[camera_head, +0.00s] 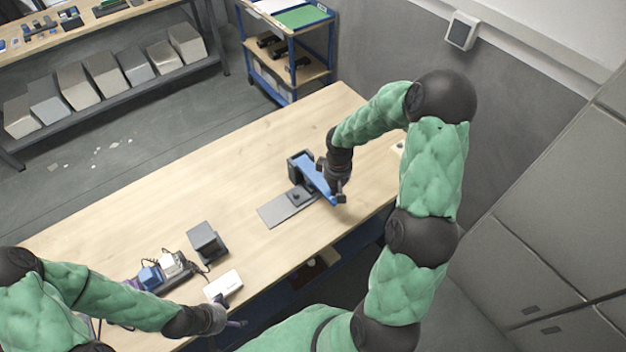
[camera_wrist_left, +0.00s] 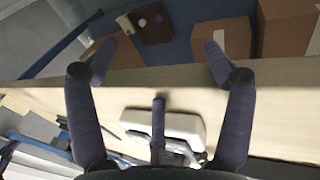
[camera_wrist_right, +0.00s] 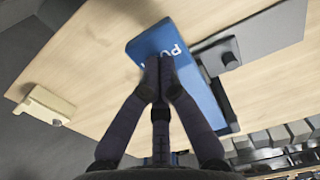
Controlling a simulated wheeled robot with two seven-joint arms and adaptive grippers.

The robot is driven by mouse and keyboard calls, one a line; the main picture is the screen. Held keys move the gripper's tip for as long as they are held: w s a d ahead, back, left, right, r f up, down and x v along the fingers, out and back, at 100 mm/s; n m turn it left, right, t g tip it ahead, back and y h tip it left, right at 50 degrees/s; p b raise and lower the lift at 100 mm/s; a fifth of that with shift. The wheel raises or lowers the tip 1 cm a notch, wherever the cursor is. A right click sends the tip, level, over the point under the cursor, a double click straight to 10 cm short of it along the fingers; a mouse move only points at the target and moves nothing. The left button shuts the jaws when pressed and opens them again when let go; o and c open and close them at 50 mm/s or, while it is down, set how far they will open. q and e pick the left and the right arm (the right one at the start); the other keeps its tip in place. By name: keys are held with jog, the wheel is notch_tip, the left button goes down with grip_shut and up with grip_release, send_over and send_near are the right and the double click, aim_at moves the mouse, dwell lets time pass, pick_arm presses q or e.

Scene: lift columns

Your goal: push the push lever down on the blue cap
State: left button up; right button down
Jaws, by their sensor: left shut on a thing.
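The blue push lever (camera_head: 314,178) is part of a device with a grey frame and flat grey plate (camera_head: 275,211) on the table. White letters show on the lever (camera_wrist_right: 203,94) in the right wrist view. My right gripper (camera_head: 340,196) is at the lever's near end. In the right wrist view its fingertips (camera_wrist_right: 158,62) are together over the lettered face; I cannot tell whether they touch it. My left gripper (camera_head: 240,323) is by the table's front edge, near a white box (camera_head: 223,284). In the left wrist view its fingers (camera_wrist_left: 160,52) are spread, with nothing visible between the tips.
A power strip with blue and white plugs (camera_head: 150,277) and a dark grey stand (camera_head: 206,243) are on the left part of the wooden table (camera_head: 130,190). A blue cart (camera_head: 290,55) stands behind.

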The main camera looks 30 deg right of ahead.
pick_arm(q)
jog(key=shift+o, duration=0.2)
jog(key=shift+s+a+f, duration=0.1)
jog(key=shift+s+f, duration=0.1)
jog(key=shift+f, duration=0.2)
pick_arm(e)
jog(key=shift+f, duration=0.15)
pick_arm(q)
jog(key=shift+c, duration=0.5)
jog(key=shift+a, duration=0.1)
pick_arm(e)
jog(key=shift+w+a, duration=0.1)
jog(key=shift+a, duration=0.25)
pick_arm(q)
jog(key=shift+a+f+b, duration=0.15)
jog(key=shift+b, duration=0.15)
jog(key=shift+w, duration=0.15)
pick_arm(e)
jog(key=shift+d, duration=0.1)
pick_arm(q)
jog(key=shift+w+f+b, duration=0.2)
jog(key=shift+f+b, duration=0.2)
jog(key=shift+b, duration=0.05)
pick_arm(e)
jog(key=shift+d+f, duration=0.1)
jog(key=shift+f, duration=0.15)
pick_arm(q)
jog(key=shift+r, duration=0.1)
pick_arm(e)
jog(key=shift+r, duration=0.1)
